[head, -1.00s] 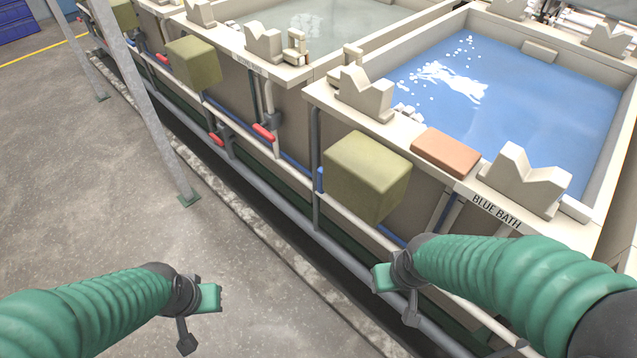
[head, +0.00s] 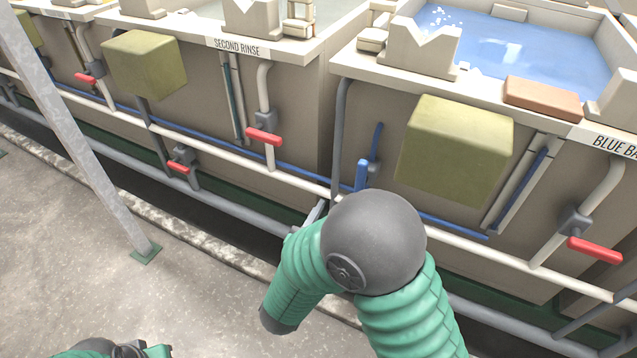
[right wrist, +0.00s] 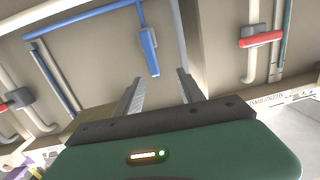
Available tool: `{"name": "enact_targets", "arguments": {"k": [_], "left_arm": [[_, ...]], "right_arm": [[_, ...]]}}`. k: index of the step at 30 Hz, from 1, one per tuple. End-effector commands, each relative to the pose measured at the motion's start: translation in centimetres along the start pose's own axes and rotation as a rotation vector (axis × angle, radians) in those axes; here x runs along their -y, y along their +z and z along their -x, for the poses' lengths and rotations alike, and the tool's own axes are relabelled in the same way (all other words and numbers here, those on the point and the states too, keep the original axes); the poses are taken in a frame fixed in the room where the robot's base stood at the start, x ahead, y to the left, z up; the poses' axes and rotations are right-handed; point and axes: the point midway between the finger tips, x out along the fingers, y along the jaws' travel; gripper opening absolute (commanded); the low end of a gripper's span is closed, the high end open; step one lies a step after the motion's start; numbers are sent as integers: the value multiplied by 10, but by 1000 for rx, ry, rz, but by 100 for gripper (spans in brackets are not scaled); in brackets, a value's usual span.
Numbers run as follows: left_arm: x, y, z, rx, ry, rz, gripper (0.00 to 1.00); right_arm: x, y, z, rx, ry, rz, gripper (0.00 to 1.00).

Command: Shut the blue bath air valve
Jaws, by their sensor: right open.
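The blue bath air valve has a blue lever (head: 362,175) on the front of the blue bath (head: 455,215), near its left corner. The lever points up and down, roughly in line with the thin blue pipe beside it. It also shows in the right wrist view (right wrist: 150,52). My right gripper (right wrist: 160,88) is open and empty, its two fingers apart, with the lever's end showing between and beyond the tips. In the head view my right arm mostly hides this gripper. My left gripper (head: 130,350) is cut off at the bottom edge, and its jaws are unclear.
Red levers sit nearby: one on the blue bath's right (head: 595,249), one on the second rinse tank (head: 264,137), and one lower down (head: 178,167). An olive box (head: 455,150) juts out right of the blue lever. A slanted grey post (head: 85,140) stands at left.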

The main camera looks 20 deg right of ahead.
Motion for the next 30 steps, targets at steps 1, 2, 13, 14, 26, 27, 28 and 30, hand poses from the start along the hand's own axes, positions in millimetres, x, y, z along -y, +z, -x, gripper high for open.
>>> {"name": "enact_targets", "arguments": {"k": [1,2,13,14,26,27,28,30], "left_arm": [[8,-1,-11,-1,4,0,0],[14,-3,-13,-2,6,0,0],[-7,0,-11,-11,-23,-9,0],[-8,0,-13,-11,-25,-9,0],[13,4,-33,-9,-4,-2,0],[12,4,-34,-9,-5,-2,0],[10,4,-34,-9,-7,-3,0],[5,4,-33,-9,-12,-5,0]], "right_arm": [[0,6,6,-32,33,14,45],[2,4,10,-50,49,20,45],[-27,-2,-55,-59,81,-1,45],[-27,-2,-64,-58,80,1,45],[-14,-14,-139,-74,76,18,45],[-16,-13,-146,-71,75,17,45],[-18,-13,-150,-69,75,17,45],[-22,-13,-159,-66,73,13,45]]}}
